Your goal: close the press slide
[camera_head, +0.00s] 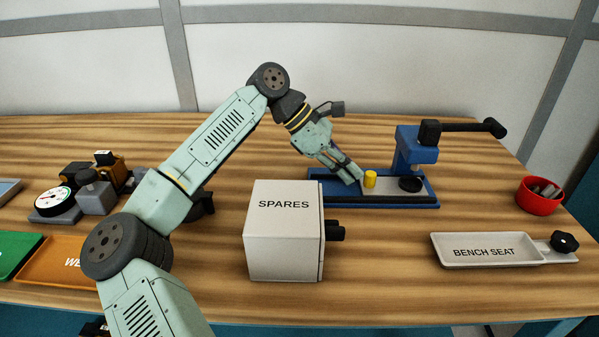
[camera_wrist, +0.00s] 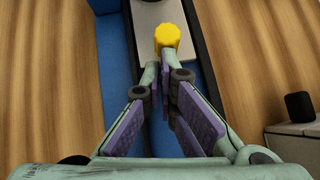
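The press (camera_head: 413,150) is blue, with a column, a long base and a black lever pointing right, near the back right of the table. Its slide is a light grey plate (camera_head: 392,189) on the base, with a yellow knob (camera_head: 370,179) at its left end. A black round part sits over the plate below the column. My gripper (camera_head: 357,178) is just left of the knob, fingers pointing down and right. In the wrist view the fingertips (camera_wrist: 161,66) are together, with the knob (camera_wrist: 167,37) just beyond them. I cannot tell whether they touch it.
A white SPARES box (camera_head: 284,235) stands in front of the press's left end. A BENCH SEAT tray (camera_head: 485,260) lies front right, a red bowl (camera_head: 540,202) far right. Gauge and blocks (camera_head: 55,202), orange tray (camera_head: 50,258) and green tray (camera_head: 15,252) are at left.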

